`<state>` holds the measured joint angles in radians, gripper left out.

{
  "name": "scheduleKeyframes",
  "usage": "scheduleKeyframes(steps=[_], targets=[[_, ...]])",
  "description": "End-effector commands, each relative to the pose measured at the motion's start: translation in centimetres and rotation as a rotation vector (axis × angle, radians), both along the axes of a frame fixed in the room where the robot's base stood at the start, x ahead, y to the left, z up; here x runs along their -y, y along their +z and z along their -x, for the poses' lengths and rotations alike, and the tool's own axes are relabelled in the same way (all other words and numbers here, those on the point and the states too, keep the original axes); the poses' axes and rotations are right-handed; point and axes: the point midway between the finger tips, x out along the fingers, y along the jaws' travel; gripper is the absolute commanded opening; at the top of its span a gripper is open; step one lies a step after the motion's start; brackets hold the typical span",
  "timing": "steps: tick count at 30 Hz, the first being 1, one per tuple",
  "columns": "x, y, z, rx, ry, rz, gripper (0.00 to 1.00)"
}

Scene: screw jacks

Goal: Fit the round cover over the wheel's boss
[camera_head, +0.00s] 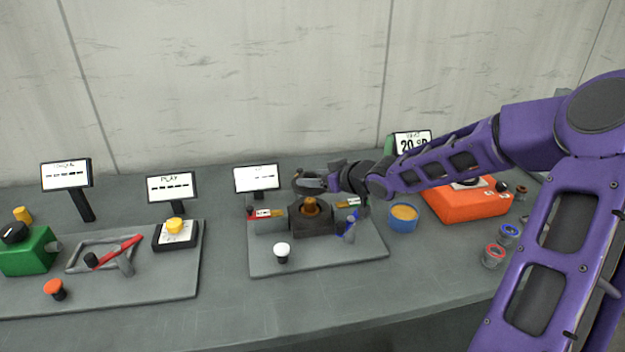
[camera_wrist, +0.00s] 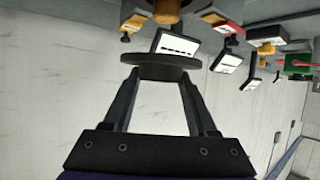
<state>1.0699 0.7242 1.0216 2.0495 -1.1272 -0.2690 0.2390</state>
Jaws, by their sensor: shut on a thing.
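My gripper (camera_head: 322,182) is over the back of the middle grey board, shut on a dark round disc (camera_wrist: 168,68), which looks like the round cover. In the wrist view the disc lies across both fingertips. In the head view the cover (camera_head: 305,184) is a small dark shape at the gripper's end. Just below and in front of it, an orange-brown round part (camera_head: 311,207) sits in a dark grey block (camera_head: 312,226). This may be the wheel's boss; the wheel itself is hard to make out. The cover appears apart from it.
A small white display (camera_head: 256,178) stands behind the block. A white-topped knob (camera_head: 282,250) is at the board's front, and a blue-handled part (camera_head: 349,228) is right of the block. A blue cup (camera_head: 403,217) and an orange box (camera_head: 467,203) stand farther right.

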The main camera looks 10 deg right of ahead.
Motion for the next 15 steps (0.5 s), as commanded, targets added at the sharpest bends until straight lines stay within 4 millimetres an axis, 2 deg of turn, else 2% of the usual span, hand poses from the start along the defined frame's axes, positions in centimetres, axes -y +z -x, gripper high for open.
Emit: scheduleKeyframes(steps=[15], targets=[[-0.1,-2.9,0.0,0.0,0.001,-0.003,0.0]])
